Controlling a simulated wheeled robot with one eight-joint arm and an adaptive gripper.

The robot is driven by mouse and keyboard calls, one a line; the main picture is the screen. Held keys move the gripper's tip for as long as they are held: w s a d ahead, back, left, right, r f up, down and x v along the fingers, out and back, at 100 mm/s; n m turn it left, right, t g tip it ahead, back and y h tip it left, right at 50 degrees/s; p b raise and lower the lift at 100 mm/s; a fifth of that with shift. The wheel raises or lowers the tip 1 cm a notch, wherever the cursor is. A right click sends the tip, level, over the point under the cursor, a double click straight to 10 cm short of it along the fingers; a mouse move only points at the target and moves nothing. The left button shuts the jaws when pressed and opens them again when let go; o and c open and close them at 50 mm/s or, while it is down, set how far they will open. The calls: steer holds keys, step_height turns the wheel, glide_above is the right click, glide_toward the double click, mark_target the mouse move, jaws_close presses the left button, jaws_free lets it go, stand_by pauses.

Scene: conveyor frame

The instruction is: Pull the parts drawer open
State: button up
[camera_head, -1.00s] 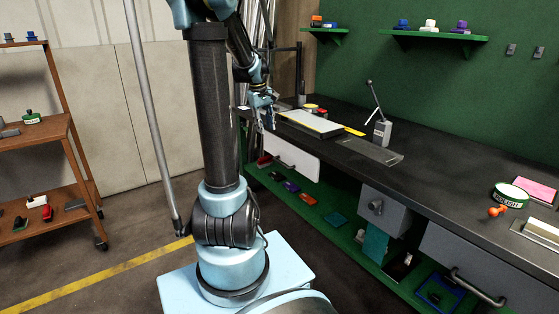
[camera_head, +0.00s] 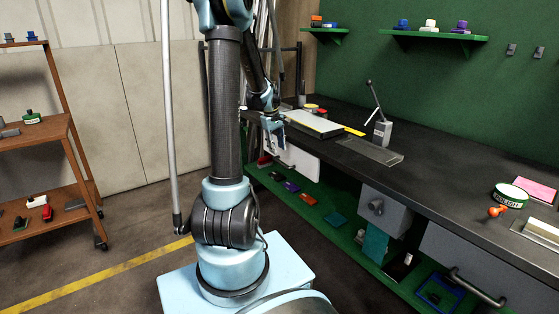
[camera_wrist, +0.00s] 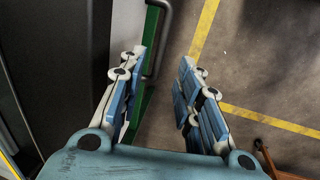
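A pale drawer front (camera_head: 303,163) hangs under the left end of the bench. A dark bar handle (camera_wrist: 155,45) shows in the wrist view beside the pale front (camera_wrist: 124,28). My gripper (camera_head: 274,132) is in front of the upper part of this drawer and hides some of it. In the wrist view my gripper (camera_wrist: 158,72) is open, its blue and white fingers apart with nothing held. The handle appears in the gap, nearer the left finger; I cannot tell any contact. A second, grey drawer (camera_head: 462,258) with a dark handle (camera_head: 477,288) is at the lower right. No label tells which is the parts drawer.
The dark bench top (camera_head: 440,170) carries a grey lever device (camera_head: 382,132) and a polish tin (camera_head: 510,195). A green lower shelf (camera_head: 322,212) holds small items. A brown rack (camera_head: 40,140) stands left. The floor (camera_head: 130,225) between is clear.

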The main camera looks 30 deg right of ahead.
mark_target(279, 162)
steer(key=shift+d+f, duration=0.2)
steer(key=shift+f, duration=0.95)
steer(key=shift+d+f, duration=0.25)
steer(key=shift+f, duration=0.9)
steer(key=shift+d+f, duration=0.2)
steer(key=shift+f, duration=0.95)
